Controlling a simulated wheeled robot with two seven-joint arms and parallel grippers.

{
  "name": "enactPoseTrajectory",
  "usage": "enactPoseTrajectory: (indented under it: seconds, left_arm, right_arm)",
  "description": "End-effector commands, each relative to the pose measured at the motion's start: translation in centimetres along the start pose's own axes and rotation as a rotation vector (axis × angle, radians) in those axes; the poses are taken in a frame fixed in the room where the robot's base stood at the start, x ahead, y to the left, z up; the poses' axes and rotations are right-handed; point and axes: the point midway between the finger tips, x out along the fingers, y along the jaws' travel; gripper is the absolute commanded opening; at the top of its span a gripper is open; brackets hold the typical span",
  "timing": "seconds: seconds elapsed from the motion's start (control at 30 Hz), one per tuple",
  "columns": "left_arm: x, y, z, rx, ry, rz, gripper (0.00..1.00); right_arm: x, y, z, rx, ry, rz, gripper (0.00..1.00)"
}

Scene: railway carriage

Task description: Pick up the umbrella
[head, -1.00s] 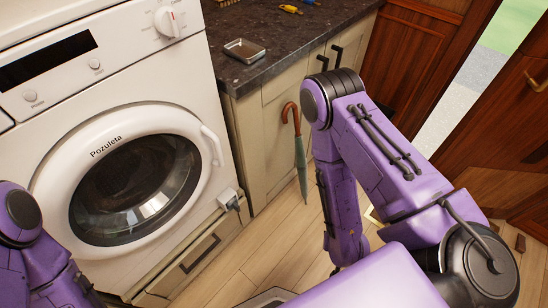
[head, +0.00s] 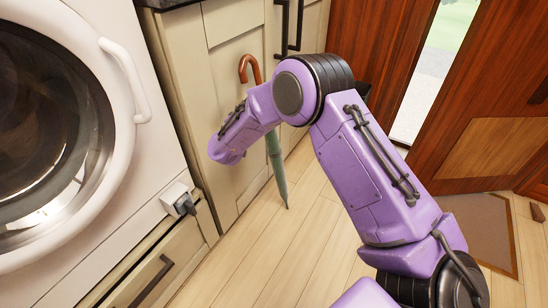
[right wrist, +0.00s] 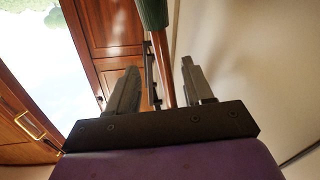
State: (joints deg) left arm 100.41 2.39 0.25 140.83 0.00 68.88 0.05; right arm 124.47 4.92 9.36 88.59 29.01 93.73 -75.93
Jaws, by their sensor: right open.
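The umbrella (head: 276,165) stands upright, slightly tilted, close to the cream cabinet front, with a brown hooked handle at the top and a green canopy below. My right forearm covers its middle in the head view. In the right wrist view, the umbrella's green canopy (right wrist: 152,14) is at the top and its brown shaft runs down between the fingers of my right gripper (right wrist: 158,72). That gripper is open, and I cannot tell whether a finger touches the shaft. The right gripper is hidden in the head view. My left gripper is not in view.
A white washing machine (head: 120,165) stands at the left, with a plug and socket (head: 180,199) at its lower right. The cream cabinet (head: 225,125) has black handles. A wooden door (head: 480,110) and a mat (head: 480,235) are at the right. The plank floor (head: 265,255) is clear in front.

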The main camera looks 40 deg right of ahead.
Motion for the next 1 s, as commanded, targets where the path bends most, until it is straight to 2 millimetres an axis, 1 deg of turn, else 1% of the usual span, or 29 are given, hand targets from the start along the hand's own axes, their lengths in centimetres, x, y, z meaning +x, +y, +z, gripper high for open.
enactPoseTrajectory:
  seconds: [0.03,0.17,0.3,0.4,0.5,0.67,0.7,0.77,0.8,0.83,0.87,1.0]
  left_arm:
    - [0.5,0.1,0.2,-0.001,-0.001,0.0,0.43]
    - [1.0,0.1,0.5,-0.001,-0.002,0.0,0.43]
    - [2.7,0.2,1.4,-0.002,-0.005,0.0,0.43]
    - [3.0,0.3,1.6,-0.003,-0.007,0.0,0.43]
    - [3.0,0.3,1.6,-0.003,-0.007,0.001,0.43]
    - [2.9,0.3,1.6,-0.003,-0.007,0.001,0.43]
    - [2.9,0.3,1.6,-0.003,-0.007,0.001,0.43]
    - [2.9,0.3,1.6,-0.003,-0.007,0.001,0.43]
    - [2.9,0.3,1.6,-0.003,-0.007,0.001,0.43]
    - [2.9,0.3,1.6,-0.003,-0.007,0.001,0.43]
    - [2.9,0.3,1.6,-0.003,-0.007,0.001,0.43]
    - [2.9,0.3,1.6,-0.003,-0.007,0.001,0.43]
  right_arm:
    - [0.8,0.0,0.3,0.001,-0.001,0.001,0.51]
    - [2.2,-0.1,0.5,0.001,-0.002,-0.001,0.51]
    - [4.8,-0.2,1.1,0.002,-0.001,0.001,0.51]
    - [6.3,-0.2,0.8,0.001,-0.002,-0.001,0.51]
    - [7.0,-0.2,0.5,-0.001,-0.001,-0.003,0.51]
    - [7.0,-0.2,0.4,-0.002,0.0,-0.004,0.51]
    - [7.0,-0.2,0.4,-0.002,0.0,-0.004,0.48]
    - [7.0,-0.2,0.4,-0.002,-0.001,-0.004,0.28]
    - [6.9,-0.2,0.4,-0.002,-0.001,-0.004,0.15]
    - [6.9,-0.2,0.4,-0.002,-0.001,-0.004,0.06]
    - [6.9,-0.2,0.4,-0.002,0.0,-0.004,0.0]
    - [6.9,-0.2,0.4,-0.002,-0.001,-0.004,0.0]
